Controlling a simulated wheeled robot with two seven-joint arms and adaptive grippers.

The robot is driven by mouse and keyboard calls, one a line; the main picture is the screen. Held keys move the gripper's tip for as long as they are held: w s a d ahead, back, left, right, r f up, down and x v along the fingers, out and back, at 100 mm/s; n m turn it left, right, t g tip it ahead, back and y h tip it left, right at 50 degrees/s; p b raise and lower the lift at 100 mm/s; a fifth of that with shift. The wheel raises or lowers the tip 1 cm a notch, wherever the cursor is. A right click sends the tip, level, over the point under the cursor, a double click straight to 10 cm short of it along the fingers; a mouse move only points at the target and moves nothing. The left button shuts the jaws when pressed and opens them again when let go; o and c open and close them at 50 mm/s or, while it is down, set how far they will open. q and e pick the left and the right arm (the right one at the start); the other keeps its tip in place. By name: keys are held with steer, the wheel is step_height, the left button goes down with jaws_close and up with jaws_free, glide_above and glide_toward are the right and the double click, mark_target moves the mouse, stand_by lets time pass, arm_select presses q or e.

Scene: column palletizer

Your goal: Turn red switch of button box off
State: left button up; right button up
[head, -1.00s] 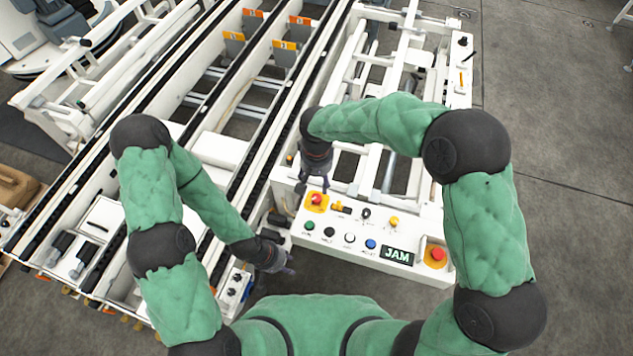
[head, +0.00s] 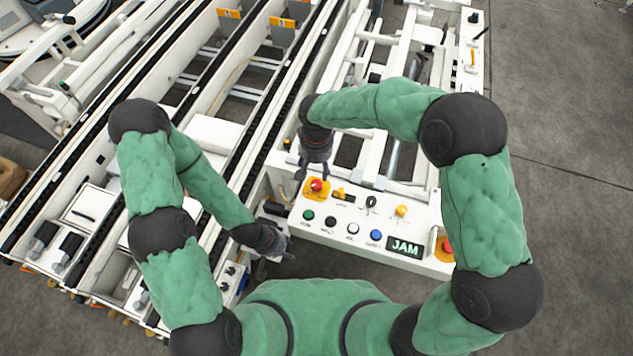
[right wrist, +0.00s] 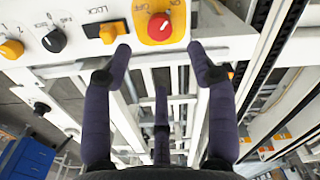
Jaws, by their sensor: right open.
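The white button box (head: 375,225) carries a red mushroom switch on a yellow plate (head: 316,186) at its far left corner and another red one (head: 445,248) at its right end. The first also shows at the top of the right wrist view (right wrist: 159,26). My right gripper (right wrist: 160,52) is open and empty, its two outer fingertips below and to either side of that switch in the picture, with no clear contact. In the head view my right gripper (head: 313,170) is just beyond it. My left gripper (head: 274,262) is left of the box, its jaws too small to judge.
The box also has an orange switch (right wrist: 108,33), a black knob (right wrist: 54,41), a yellow knob (right wrist: 12,49), several coloured push buttons and a lit JAM display (head: 405,247). Conveyor rails (head: 230,150) lie to the left. Open floor (head: 560,200) lies to the right.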

mark_target(317, 184)
step_height(317, 184, down, 9)
steer(key=shift+f+b, duration=0.2)
steer(key=shift+b, duration=0.95)
steer(key=c, duration=1.1)
